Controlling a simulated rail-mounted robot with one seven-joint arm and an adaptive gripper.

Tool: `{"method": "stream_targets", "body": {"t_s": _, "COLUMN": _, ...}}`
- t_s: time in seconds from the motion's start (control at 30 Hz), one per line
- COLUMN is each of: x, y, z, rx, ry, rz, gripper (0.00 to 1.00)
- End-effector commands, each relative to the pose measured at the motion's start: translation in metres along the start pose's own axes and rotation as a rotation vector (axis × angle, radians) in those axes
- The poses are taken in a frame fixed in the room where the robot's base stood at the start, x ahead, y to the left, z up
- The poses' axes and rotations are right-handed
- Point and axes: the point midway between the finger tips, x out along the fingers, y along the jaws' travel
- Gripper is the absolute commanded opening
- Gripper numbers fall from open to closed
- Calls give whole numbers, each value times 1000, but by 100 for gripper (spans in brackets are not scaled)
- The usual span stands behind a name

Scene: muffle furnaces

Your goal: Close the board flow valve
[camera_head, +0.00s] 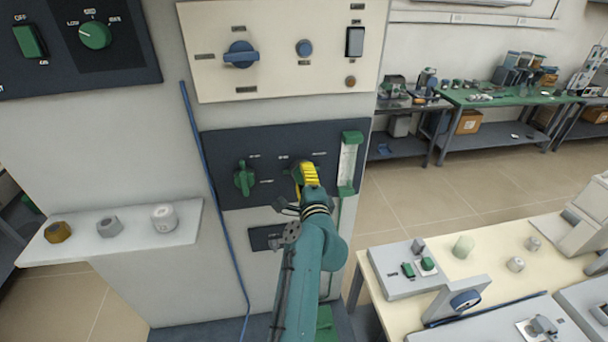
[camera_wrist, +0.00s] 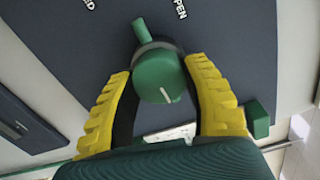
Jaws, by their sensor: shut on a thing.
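The valve on the dark lower panel (camera_head: 222,143) is a green round knob (camera_wrist: 158,76) with a short lever, seen close up in the wrist view. The lever points up in that view, between a label ending in "ED" on the left and "OPEN" on the right. A white mark shows on the knob's face. My gripper (camera_head: 308,172) reaches the panel in the head view and mostly hides this knob there. In the wrist view its yellow fingers (camera_wrist: 160,70) stand on either side of the knob, shut on it.
A green valve handle (camera_head: 244,178) is left of my gripper on the same panel. A clear flow tube (camera_head: 347,165) with green ends is close on the right. A blue hose (camera_head: 205,160) runs down the cabinet. A white shelf (camera_head: 130,238) juts out at left.

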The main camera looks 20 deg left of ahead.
Motion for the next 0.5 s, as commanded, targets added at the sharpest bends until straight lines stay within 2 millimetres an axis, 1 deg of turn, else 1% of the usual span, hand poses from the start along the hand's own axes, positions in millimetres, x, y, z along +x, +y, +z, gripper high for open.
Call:
{"method": "stream_targets", "body": {"t_s": 0.2, "x": 0, "y": 0, "z": -2, "rx": 41, "ry": 4, "rz": -1, "gripper": 12}}
{"method": "stream_targets", "body": {"t_s": 0.5, "x": -1, "y": 1, "z": -3, "rx": 47, "ry": 5, "rz": 0, "gripper": 12}}
